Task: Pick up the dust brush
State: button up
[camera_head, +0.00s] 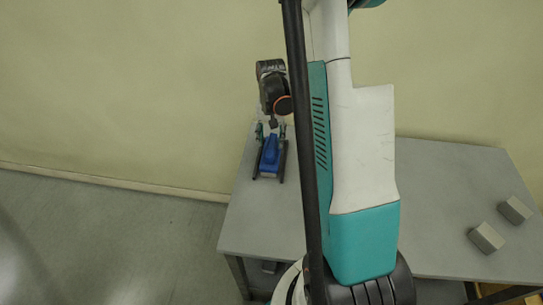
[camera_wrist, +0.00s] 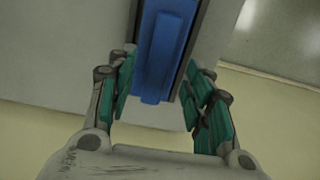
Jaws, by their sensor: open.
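A long blue piece, apparently the dust brush (camera_head: 270,154), lies on a dark frame with side rails at the left end of the grey table. My gripper (camera_head: 271,130) is at its far end, pointing down, with one green finger on either side. In the wrist view, the blue piece (camera_wrist: 167,45) runs from the top edge down between the fingers of my gripper (camera_wrist: 158,100). The fingers are open and apart, and I see gaps between them and the blue piece. Whether bristles are present cannot be told.
The grey table (camera_head: 440,190) stands along a pale green wall. Two grey blocks, one nearer (camera_head: 486,238) and one farther (camera_head: 515,210), sit at its right end. My own arm hides the table's middle. Open floor (camera_head: 110,235) lies to the left.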

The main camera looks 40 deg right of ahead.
aim_at(271, 144)
notch_tip(271, 144, down, 4)
jog(key=shift+d+f+b, duration=0.1)
jog(key=shift+b, duration=0.5)
grip_shut()
notch_tip(271, 144, up, 20)
jog(key=p, duration=0.5)
